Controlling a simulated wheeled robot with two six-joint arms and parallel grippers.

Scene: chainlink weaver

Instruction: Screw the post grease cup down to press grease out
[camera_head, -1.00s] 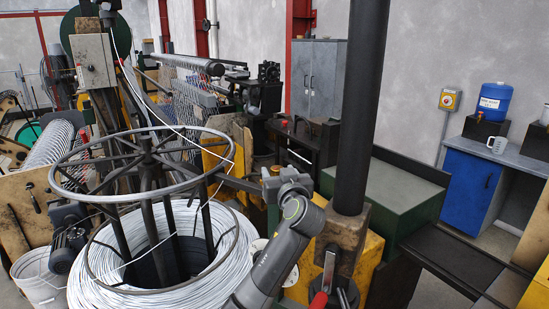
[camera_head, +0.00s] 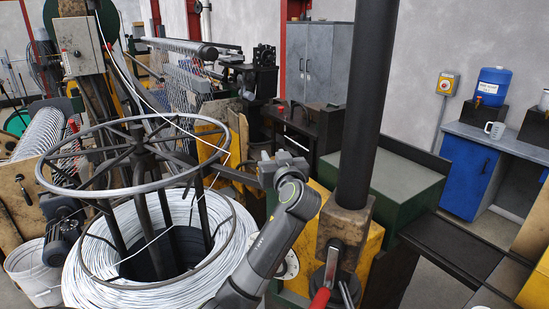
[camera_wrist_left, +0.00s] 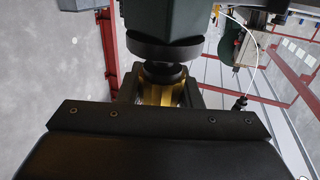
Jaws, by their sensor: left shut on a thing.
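The grease cup (camera_wrist_left: 160,93) shows in the left wrist view as a brass-coloured piece directly under a round black collar (camera_wrist_left: 165,52). My left gripper (camera_wrist_left: 160,102) is shut on it, with one dark finger on each side. In the head view my left gripper (camera_head: 268,170) is beside the wire reel stand, at the end of my grey arm. The cup is too small and too covered to make out there. I cannot see any grease. My right gripper is in neither view.
The reel stand's ring (camera_head: 110,195) and a coil of white wire (camera_head: 95,270) are left of my arm. A thick dark post (camera_head: 368,100) and a red-handled lever (camera_head: 321,298) stand close on its right. A blue cabinet (camera_head: 467,180) is farther right.

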